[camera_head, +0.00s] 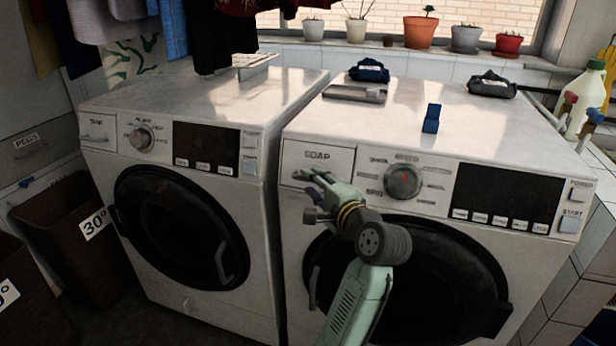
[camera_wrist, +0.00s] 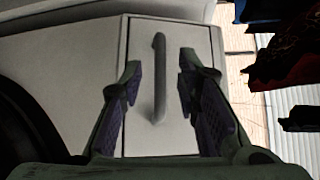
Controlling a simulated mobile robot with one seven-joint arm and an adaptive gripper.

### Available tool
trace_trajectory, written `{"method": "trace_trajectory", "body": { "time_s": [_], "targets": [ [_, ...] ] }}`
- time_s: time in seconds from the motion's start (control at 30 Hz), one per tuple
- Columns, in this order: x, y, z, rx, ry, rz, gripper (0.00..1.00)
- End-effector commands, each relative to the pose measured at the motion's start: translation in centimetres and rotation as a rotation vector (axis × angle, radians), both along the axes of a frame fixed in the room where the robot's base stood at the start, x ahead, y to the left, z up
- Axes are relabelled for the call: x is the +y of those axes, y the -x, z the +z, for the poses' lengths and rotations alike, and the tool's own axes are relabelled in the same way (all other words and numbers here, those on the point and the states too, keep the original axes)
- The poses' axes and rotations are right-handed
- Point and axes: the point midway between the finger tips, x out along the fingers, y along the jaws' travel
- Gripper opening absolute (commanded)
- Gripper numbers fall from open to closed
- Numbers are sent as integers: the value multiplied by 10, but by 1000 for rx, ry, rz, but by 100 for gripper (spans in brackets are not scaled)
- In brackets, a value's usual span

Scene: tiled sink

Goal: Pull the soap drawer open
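The soap drawer (camera_head: 318,156) is a pale panel marked SOAP at the upper left of the right washing machine's front. It looks closed, flush with the front. In the wrist view the drawer front (camera_wrist: 180,124) fills the middle, with a grey bar handle (camera_wrist: 159,78) standing out from it. My gripper (camera_head: 312,174) is in front of the drawer's lower part. In the wrist view my gripper (camera_wrist: 158,80) is open, one finger on each side of the handle, with gaps showing on both sides. The handle is mostly hidden by my gripper in the head view.
The right washing machine (camera_head: 400,118) has a control knob (camera_head: 403,181) just right of the drawer and a dark round door below. A second washing machine (camera_head: 190,98) stands close on the left. Small dark cloth items and a blue object (camera_head: 432,119) lie on the right machine's top.

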Motion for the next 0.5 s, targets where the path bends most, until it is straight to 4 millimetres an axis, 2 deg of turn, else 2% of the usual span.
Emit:
{"method": "trace_trajectory", "body": {
  "time_s": [0.2, 0.5],
  "targets": [
    [11, -20, -2, 0, 0, 1, 30],
    [12, -24, -3, -1, 1, -1, 30]
  ]
}}
